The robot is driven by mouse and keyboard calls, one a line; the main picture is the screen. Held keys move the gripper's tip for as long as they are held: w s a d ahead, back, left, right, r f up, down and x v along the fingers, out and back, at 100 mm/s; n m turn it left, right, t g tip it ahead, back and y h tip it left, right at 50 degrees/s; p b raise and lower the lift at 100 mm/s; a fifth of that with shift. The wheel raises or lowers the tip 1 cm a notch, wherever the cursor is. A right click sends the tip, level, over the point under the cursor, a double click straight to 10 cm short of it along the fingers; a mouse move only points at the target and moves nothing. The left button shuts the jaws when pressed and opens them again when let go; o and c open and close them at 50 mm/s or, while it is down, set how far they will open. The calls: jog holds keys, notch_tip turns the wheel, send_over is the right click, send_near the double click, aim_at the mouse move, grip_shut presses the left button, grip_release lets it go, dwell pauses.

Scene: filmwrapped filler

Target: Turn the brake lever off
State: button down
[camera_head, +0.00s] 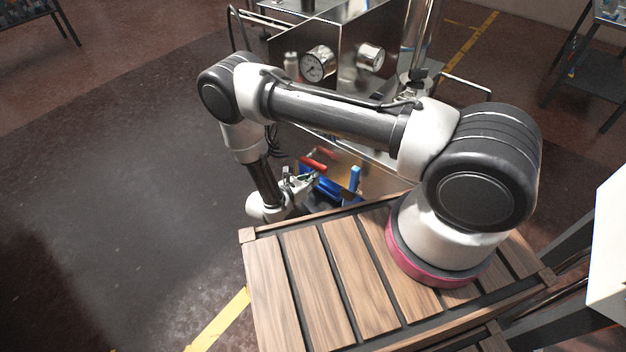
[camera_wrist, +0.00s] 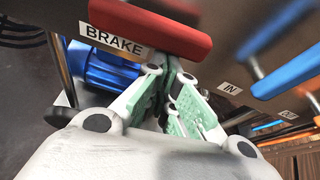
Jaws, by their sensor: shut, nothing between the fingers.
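The red brake lever (camera_wrist: 150,27) lies across the top of the wrist view, above a white label (camera_wrist: 114,40) reading BRAKE. In the head view the red lever (camera_head: 313,163) shows just beyond my gripper (camera_head: 302,181), beside the machine. My gripper, with pale green finger pads, also shows in the wrist view (camera_wrist: 172,75). Its fingers are shut and empty. The fingertips point at the lever's lower edge, close to it; I cannot tell whether they touch.
A blue handle (camera_wrist: 287,72) is at the right in the wrist view, near an IN label (camera_wrist: 230,89). A blue motor-like cylinder (camera_wrist: 110,68) sits below the brake label. Pressure gauges (camera_head: 317,64) are on the steel machine. Floor at left is clear.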

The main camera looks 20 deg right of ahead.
aim_at(310, 162)
notch_tip(310, 162, up, 5)
jog(key=n+g+h, duration=0.1)
jog(key=n, duration=0.2)
jog(key=n+g+h, duration=0.1)
jog(key=n, duration=0.2)
jog(key=shift+r+n+h, duration=0.15)
jog(key=shift+n+h, duration=0.25)
jog(key=n, duration=0.1)
jog(key=r+n+h, duration=0.1)
jog(key=w+r+n, duration=0.1)
jog(key=shift+w+a+r+n+g, duration=0.1)
jog(key=shift+a+n+g, duration=0.3)
jog(key=shift+w+a+r+h, duration=0.1)
jog(key=shift+r+h, duration=0.05)
jog(key=shift+h, duration=0.15)
jog(key=shift+w+a+r, duration=0.35)
jog(key=shift+w+r, duration=0.05)
jog(key=shift+w, duration=0.1)
jog(key=shift+w+a+r, duration=0.1)
jog(key=shift+w, duration=0.05)
jog(key=s+d, duration=0.1)
jog(key=s, duration=0.1)
jog(key=s+d, duration=0.1)
jog(key=shift+s+d, duration=0.1)
jog(key=shift+s, duration=0.25)
jog(key=v, duration=0.9)
jog(key=shift+a+f, duration=0.3)
jog(key=shift+f, duration=0.15)
